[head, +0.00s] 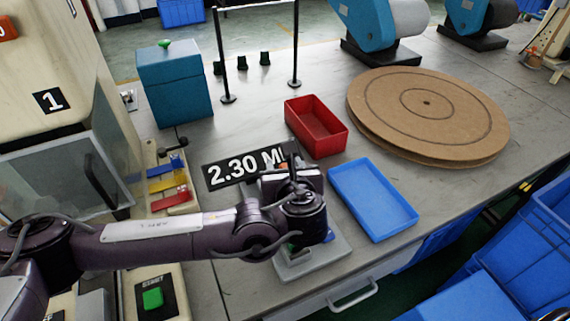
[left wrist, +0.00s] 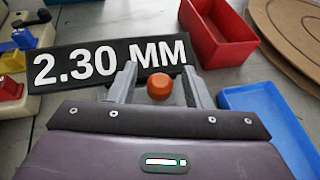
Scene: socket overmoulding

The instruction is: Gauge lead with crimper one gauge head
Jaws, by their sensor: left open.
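My left gripper (head: 290,178) is over the small gauge stand (head: 318,255) at the bench's front; my wrist hides much of both. In the left wrist view, the two grey fingers of my left gripper (left wrist: 159,72) are apart. A round orange knob (left wrist: 158,86) shows between them; I cannot tell whether they touch it. A black sign reading 2.30 MM (head: 232,172) stands just behind and also shows in the left wrist view (left wrist: 105,62). The machine marked 1 (head: 48,100) is at the left. I cannot make out a lead. My right gripper is out of view.
A red bin (head: 318,142) and a blue tray (head: 372,205) stand right of the sign. A large brown disc (head: 428,105) lies farther right. A teal box (head: 174,90) and a thin black frame (head: 296,45) are behind.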

